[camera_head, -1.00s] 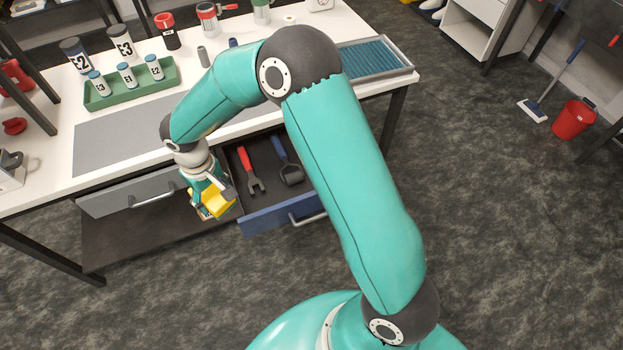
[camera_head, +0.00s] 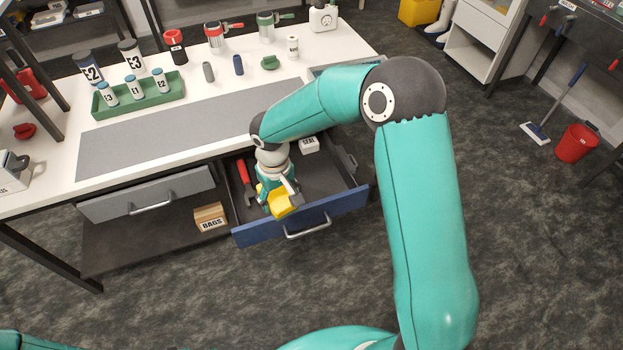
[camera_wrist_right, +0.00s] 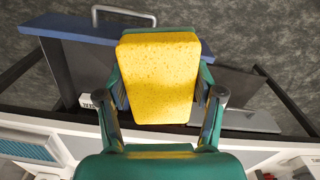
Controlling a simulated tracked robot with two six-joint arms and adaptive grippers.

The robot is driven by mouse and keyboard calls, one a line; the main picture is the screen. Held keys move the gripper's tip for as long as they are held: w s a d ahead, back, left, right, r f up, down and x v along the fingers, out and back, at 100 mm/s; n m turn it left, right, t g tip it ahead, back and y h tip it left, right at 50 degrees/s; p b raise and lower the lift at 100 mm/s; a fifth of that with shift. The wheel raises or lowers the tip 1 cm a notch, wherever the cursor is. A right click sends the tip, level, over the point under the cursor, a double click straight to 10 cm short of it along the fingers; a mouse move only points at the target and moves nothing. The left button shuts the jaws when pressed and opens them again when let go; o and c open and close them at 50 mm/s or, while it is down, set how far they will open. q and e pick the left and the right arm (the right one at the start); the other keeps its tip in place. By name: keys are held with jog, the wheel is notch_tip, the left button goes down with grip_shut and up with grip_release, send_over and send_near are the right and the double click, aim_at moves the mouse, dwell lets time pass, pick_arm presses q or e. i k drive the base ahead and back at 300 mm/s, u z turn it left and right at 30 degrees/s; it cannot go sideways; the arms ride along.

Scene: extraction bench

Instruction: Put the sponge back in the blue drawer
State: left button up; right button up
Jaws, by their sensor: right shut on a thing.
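The yellow sponge (camera_head: 280,204) is held in my right gripper (camera_head: 279,198). In the right wrist view the sponge (camera_wrist_right: 158,78) sits between the two fingers, which are shut on its sides. The blue drawer (camera_head: 335,208) is pulled out under the bench. My right gripper and the sponge are over the drawer's opening in the head view, near its front. Whether the sponge touches the drawer floor cannot be told. The blue drawer front also shows at the top left of the right wrist view (camera_wrist_right: 70,28). My left gripper is out of view.
A red-handled wrench (camera_head: 245,178) lies at the drawer's left, and a white SEAL box (camera_head: 309,146) at its back. A grey drawer (camera_head: 105,207) is to the left. A BAGS box (camera_head: 210,218) is on the lower shelf. The grey bench mat (camera_head: 150,145) is clear.

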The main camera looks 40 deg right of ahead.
aim_at(322, 182)
jog(key=z, duration=0.3)
jog(key=i, duration=1)
jog(key=u, duration=0.05)
